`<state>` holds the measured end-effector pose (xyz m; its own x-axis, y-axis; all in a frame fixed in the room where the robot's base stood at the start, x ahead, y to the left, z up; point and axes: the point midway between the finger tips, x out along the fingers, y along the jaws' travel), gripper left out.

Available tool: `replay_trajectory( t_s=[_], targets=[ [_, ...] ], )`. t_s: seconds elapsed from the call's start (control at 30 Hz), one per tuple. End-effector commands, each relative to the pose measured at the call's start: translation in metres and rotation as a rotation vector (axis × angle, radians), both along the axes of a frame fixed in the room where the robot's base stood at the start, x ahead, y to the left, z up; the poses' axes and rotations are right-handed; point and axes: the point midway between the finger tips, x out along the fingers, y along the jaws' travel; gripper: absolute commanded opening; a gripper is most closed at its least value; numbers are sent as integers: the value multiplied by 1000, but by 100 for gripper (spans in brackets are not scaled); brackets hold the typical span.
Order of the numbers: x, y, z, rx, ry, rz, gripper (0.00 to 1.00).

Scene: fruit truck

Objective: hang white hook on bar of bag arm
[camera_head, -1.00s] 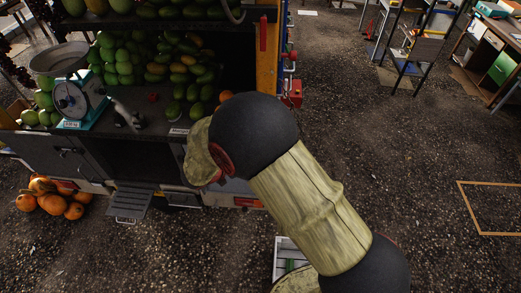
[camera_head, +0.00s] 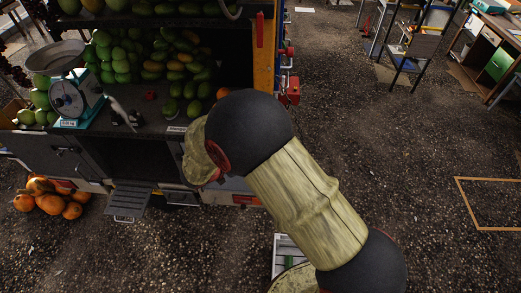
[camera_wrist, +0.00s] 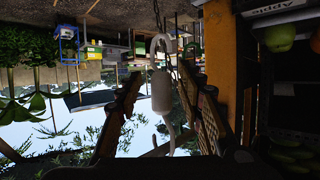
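The white hook (camera_wrist: 162,92) is in the middle of the wrist view, which looks upside down. It has a thick white cylinder as its body and a thin curved end at the top and at the bottom of the picture. My gripper (camera_wrist: 161,80) has one dark finger on each side of the hook. Background shows between the hook and both fingers, so I see no clear contact. In the head view my own arm hides my gripper and the hook. I cannot make out the bag arm's bar.
An orange post (camera_wrist: 216,55) stands right of my gripper in the wrist view, with fruit beyond it. In the head view, the fruit truck's counter (camera_head: 150,125) holds a scale (camera_head: 70,95) and fruit. Pumpkins (camera_head: 50,203) lie on the ground. The ground at right is mostly clear.

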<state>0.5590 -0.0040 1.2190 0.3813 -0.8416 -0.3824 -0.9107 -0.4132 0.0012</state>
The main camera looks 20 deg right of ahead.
Motion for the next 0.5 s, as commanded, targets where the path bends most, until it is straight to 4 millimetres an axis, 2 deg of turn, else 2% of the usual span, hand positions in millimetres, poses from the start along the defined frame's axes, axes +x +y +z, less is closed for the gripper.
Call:
replay_trajectory(
  t_s=[0.3, 0.5],
  targets=[
    [-1, 3, 1, 0, 0, 1, 38],
    [-10, 26, 12, 1, -2, 5, 38]
  ],
)
